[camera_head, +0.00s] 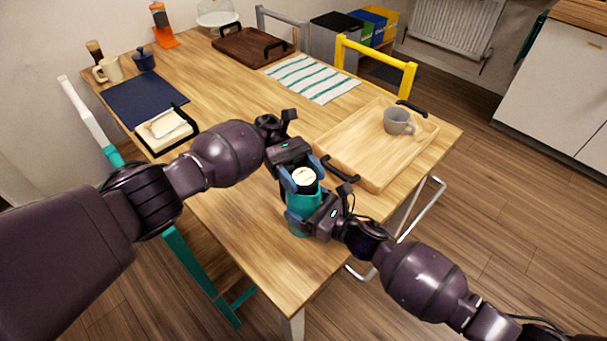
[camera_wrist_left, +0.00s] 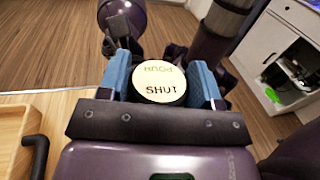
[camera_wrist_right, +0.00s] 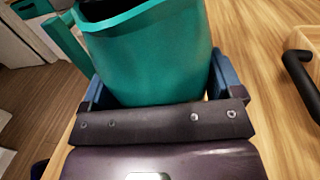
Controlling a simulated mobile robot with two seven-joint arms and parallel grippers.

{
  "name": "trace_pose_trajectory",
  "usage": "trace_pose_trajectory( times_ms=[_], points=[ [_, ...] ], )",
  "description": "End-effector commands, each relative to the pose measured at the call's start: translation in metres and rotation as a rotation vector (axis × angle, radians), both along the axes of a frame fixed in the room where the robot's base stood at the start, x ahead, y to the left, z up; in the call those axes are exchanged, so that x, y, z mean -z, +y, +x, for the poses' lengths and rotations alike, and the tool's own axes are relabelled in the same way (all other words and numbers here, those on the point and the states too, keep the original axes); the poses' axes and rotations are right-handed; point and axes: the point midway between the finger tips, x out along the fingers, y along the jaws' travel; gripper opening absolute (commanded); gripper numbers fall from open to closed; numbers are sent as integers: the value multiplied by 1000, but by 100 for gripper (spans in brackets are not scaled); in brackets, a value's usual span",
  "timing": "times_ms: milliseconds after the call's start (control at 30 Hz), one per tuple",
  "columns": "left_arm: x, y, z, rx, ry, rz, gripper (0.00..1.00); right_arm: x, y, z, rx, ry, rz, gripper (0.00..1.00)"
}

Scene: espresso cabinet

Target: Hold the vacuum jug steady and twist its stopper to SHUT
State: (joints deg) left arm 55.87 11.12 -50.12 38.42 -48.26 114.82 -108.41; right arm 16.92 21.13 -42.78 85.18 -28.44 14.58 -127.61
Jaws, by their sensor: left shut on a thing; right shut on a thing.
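The teal vacuum jug (camera_head: 300,216) stands upright near the front edge of the wooden table. Its round stopper (camera_head: 305,178) has a cream top and a dark side. In the left wrist view the stopper (camera_wrist_left: 159,82) reads "SHUT" nearest that gripper, with "POUR" upside down at the far side. My left gripper (camera_head: 303,180) is shut on the stopper, one blue finger at each side. My right gripper (camera_head: 305,212) is shut on the jug's body below it. In the right wrist view the teal jug body (camera_wrist_right: 155,55) fills the space between the blue fingers.
A wooden tray (camera_head: 365,160) with black handles and a grey mug (camera_head: 399,121) lies just right of the jug. A yellow chair (camera_head: 375,60) stands behind the table.

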Motion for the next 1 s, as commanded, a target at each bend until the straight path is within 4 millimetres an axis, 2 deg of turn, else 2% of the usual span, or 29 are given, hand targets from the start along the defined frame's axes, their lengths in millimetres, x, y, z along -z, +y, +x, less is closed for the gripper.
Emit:
trace_pose_trajectory(
  times_ms=[400, 433, 600, 1000],
  points=[
    [2, 1, 0, 5, 3, 4, 35, 0, 1, -1, -3, -2, 2, 38],
    [2, 1, 0, 5, 3, 4, 62, 0, 1, -1, -3, -2, 2, 38],
    [1, 1, 0, 5, 2, 3, 84, 0, 1, -1, -3, 0, 2, 38],
    [-5, 0, 0, 6, 1, 0, 84, 0, 1, 0, -1, 0, 2, 38]
  ],
)
